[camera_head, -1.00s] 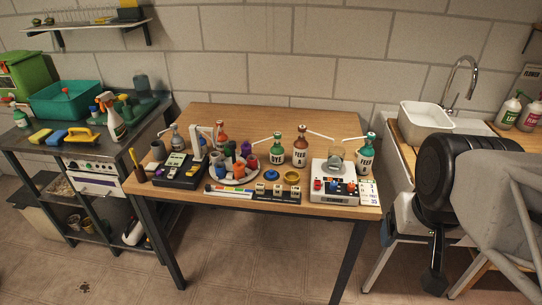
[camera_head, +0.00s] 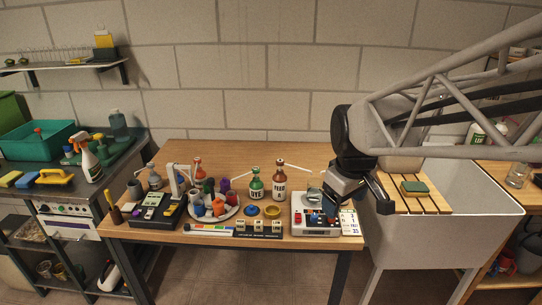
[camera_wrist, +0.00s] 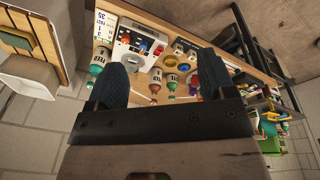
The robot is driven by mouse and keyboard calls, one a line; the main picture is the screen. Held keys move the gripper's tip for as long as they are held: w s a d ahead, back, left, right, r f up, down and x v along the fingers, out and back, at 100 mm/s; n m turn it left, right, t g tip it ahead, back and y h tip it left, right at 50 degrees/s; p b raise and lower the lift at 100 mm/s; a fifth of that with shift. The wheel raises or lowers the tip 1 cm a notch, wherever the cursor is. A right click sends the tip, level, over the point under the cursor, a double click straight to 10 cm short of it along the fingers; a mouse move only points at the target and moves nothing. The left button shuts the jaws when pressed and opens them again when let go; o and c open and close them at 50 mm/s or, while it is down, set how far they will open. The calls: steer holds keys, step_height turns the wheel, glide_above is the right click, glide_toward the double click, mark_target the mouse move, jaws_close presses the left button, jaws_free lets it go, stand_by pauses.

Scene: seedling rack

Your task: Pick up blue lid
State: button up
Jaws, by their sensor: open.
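The blue lid (camera_head: 252,211) is a small round disc lying on the wooden table, beside a mustard-yellow ring (camera_head: 271,211). In the wrist view, a blue disc that looks like the lid (camera_wrist: 183,67) lies between the fingers' lines of sight, well beyond them. My gripper (camera_head: 347,208) hangs over the right end of the table, to the right of the lid and apart from it. In the wrist view my gripper (camera_wrist: 162,76) has its two dark blue fingers spread wide, with nothing between them.
A white device (camera_head: 307,224) with coloured knobs stands right of the lid. Green and brown bottles (camera_head: 279,183) with spouts stand behind it. A plate of coloured pots (camera_head: 228,212) is to the left. A label strip (camera_head: 210,229) lies in front. The table's back is clear.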

steer(key=w+a+f+n, duration=0.3)
steer(key=w+a+n, duration=0.25)
steer(key=w, duration=0.45)
steer(key=n+g, duration=0.2)
steer(key=n, duration=0.9)
glide_above(251, 206)
steer(key=shift+m, duration=0.25)
steer(key=shift+f, duration=8.6)
steer(key=shift+f, duration=0.1)
steer(key=shift+f, duration=1.25)
steer(key=shift+w+f, duration=0.15)
steer(key=shift+f, duration=2.45)
